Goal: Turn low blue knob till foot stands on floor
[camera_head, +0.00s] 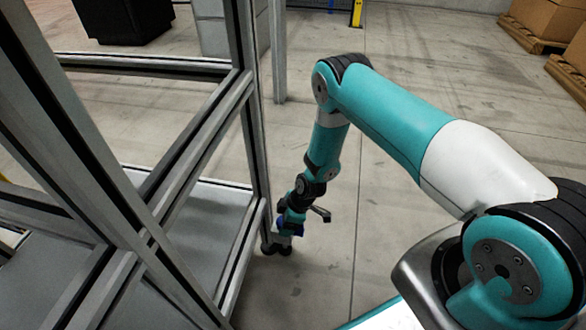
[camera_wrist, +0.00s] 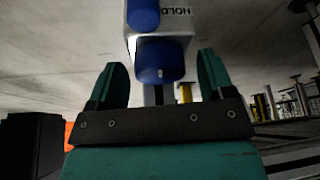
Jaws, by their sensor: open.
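In the wrist view a blue knob (camera_wrist: 160,60) sits on a pale block (camera_wrist: 177,22) marked HOLD, between the tips of my gripper (camera_wrist: 161,75). The teal fingers stand open on either side of it, with gaps showing. A second blue part (camera_wrist: 143,14) is at the top, partly cut off. This view seems upside down, with the floor above. In the head view my gripper (camera_head: 289,222) is low beside the frame's corner post, with a bit of blue at it. A dark foot (camera_head: 284,250) shows just below; any gap to the floor is too small to tell.
A grey metal frame (camera_head: 205,135) with posts and rails fills the left, close to my gripper. The concrete floor (camera_head: 310,285) right of the post is clear. Boxes on pallets (camera_head: 548,22) stand far back right, and a yellow post (camera_head: 356,13) stands at the back.

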